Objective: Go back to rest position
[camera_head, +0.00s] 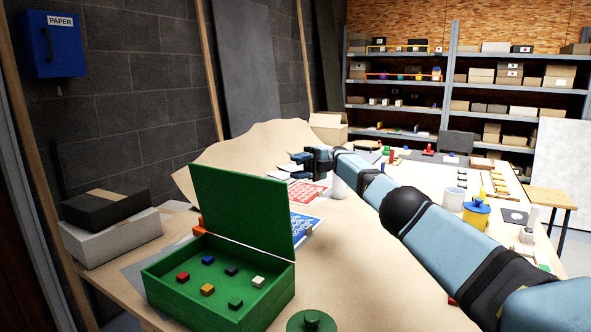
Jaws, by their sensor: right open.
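My right gripper (297,165) is open and seems empty, with its fingers pointing left. It hangs over the middle of the paper-covered table (370,268), close to a red-and-white patterned panel (306,193). My right arm reaches in from the lower right and hides part of the table. A blue-and-white panel (300,228) lies nearer, partly hidden by the raised lid of a green box (168,297). The open box holds several small coloured blocks. My left gripper is not in view.
A green round lid with a knob (311,322) sits at the front. A yellow pot with a blue lid (476,217) and a white mug (454,198) stand right of my arm. Black and white boxes (112,238) are at left. Bare paper lies between the green box and my arm.

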